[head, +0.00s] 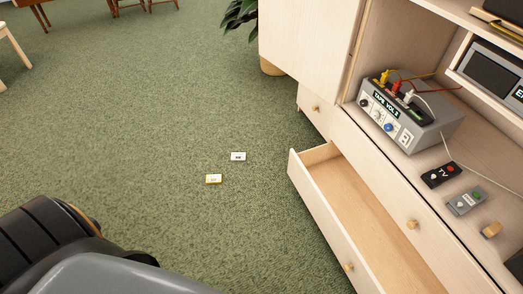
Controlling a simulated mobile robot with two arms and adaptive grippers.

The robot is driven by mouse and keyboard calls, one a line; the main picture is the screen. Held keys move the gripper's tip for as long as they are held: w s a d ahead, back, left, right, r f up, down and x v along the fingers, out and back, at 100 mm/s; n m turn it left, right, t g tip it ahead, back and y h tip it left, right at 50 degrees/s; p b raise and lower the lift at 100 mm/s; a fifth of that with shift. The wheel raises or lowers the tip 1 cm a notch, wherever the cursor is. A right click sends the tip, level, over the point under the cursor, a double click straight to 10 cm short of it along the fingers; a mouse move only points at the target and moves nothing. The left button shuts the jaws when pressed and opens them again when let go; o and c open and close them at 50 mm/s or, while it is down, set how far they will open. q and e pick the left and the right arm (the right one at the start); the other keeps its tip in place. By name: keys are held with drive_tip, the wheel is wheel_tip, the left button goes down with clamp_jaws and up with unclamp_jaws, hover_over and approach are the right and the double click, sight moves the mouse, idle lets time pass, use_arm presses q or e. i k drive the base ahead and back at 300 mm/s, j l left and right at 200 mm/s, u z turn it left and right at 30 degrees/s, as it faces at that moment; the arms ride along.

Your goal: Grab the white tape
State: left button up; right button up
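A small white tape (238,156) with a dark marking lies flat on the green carpet near the middle of the head view. A yellow-edged tape (213,179) with a pale label lies just nearer and to its left, apart from it. Neither gripper shows in the head view. Grey and black parts of my own body fill the lower left corner.
A pale wood cabinet (305,40) stands at right, with an empty-looking open drawer (322,191) jutting over the carpet. A grey device (408,118) with coloured plugs and two remotes, one black (441,174), one grey (466,201), sit on its shelf. The carpet around the tapes is clear.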

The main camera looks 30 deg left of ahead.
sight(235, 156)
drive_tip(key=i+j+z, duration=0.2)
drive_tip(key=j, duration=0.4)
drive_tip(key=i+j+z, duration=0.15)
drive_tip(key=j, duration=0.5)
drive_tip(key=i+j+z, duration=0.2)
drive_tip(key=j, duration=0.45)
drive_tip(key=j+z, duration=0.2)
drive_tip(key=j, duration=0.45)
drive_tip(key=k, duration=0.05)
